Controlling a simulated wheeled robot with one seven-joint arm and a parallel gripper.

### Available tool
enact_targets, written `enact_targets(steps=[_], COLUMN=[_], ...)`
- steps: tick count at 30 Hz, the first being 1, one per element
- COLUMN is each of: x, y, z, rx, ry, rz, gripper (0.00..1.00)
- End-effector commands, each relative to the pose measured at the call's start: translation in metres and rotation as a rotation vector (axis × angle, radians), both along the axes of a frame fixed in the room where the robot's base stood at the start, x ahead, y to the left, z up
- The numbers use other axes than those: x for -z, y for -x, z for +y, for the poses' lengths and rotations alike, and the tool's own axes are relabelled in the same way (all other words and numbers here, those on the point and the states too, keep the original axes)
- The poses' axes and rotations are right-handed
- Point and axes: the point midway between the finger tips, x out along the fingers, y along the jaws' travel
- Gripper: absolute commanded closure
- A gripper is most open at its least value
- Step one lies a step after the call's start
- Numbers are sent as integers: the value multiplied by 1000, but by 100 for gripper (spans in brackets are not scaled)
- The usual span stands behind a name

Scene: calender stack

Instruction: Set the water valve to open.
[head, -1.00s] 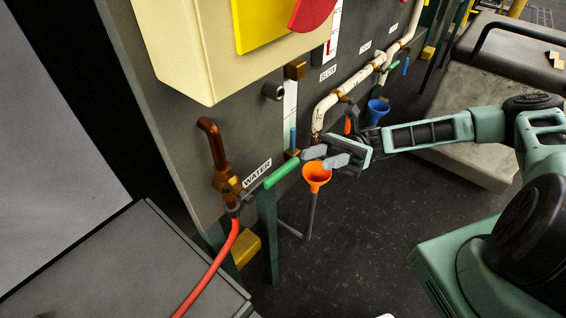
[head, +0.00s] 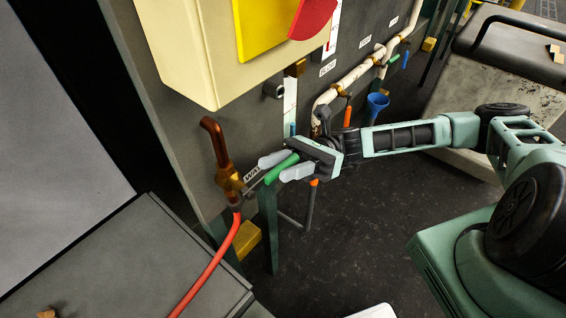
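The water valve is a brass body (head: 230,183) with a copper pipe (head: 214,138) above it and a red hose (head: 214,262) below. Its lever has a green handle (head: 279,169) that sticks out to the right from the valve, across the panel. My gripper (head: 285,167) is at the handle, with one light grey finger on each side of it. The fingers look apart, with the handle between them; I cannot tell whether they touch it. The WATER label (head: 252,174) is partly hidden by a finger.
A blue funnel (head: 377,104) stands behind my arm. A dark green post (head: 268,235) stands just below the handle. A cream box (head: 190,50) overhangs above. A grey cabinet (head: 120,265) is at lower left.

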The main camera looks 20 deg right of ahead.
Motion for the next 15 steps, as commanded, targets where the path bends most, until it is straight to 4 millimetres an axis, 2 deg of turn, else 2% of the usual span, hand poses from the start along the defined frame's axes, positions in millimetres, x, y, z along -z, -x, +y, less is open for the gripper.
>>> enact_targets(steps=[1, 3, 4, 15], x=[0, 0, 0, -7], y=[0, 0, 0, 0], z=[0, 0, 0, 0], rx=[0, 0, 0, -1], ry=[0, 0, 0, 38], rz=[0, 0, 0, -25], gripper=[74, 94, 100, 100])
